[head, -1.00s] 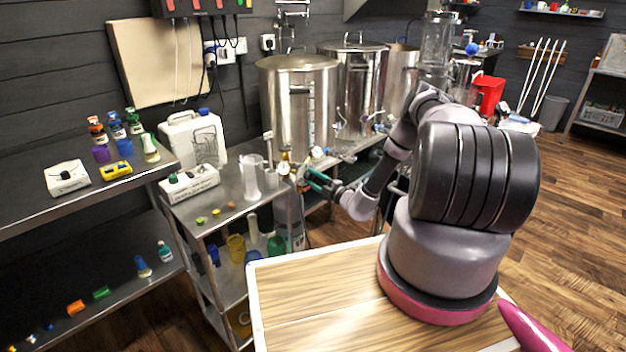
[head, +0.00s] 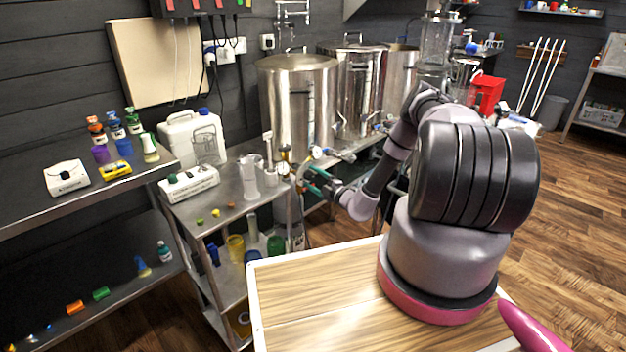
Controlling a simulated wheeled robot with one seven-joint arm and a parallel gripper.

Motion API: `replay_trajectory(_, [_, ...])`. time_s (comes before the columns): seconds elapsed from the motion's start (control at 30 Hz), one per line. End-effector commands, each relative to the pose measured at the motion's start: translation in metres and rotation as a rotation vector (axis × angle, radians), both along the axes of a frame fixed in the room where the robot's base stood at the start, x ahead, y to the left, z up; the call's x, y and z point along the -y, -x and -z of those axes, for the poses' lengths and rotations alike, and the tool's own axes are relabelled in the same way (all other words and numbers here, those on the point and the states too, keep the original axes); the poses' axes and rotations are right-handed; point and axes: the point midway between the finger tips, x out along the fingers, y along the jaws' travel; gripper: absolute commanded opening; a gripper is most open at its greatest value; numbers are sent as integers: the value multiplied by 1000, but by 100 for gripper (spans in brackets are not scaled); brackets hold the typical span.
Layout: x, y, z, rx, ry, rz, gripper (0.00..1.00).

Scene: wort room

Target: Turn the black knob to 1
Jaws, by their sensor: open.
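A small white box (head: 67,177) with a small dark spot on top stands on the left steel bench; I cannot tell if that spot is the black knob. A longer white device (head: 190,182) with a dark green knob (head: 173,179) at its left end stands on the middle steel table. No number marks are legible. My gripper (head: 312,182), with green fingers, is open beside the hoses and gauge fittings (head: 290,163) at the right end of that table. It is apart from both white devices. Its fingertips are small and partly mixed with the fittings behind.
A white jerrycan (head: 185,138) and clear measuring vessels (head: 250,177) stand on the middle table. Large steel kettles (head: 297,90) stand behind my gripper. Small coloured bottles (head: 116,127) line the left bench. The wooden floor at right is clear.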

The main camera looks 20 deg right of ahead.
Motion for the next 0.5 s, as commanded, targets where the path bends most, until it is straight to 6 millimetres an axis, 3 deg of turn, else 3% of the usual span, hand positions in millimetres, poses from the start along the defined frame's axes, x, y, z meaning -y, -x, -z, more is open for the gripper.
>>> replay_trajectory(0.17, [4, 7, 1, 0, -1, 0, 76])
replay_trajectory(0.5, [37, 63, 5, -3, -2, 4, 76])
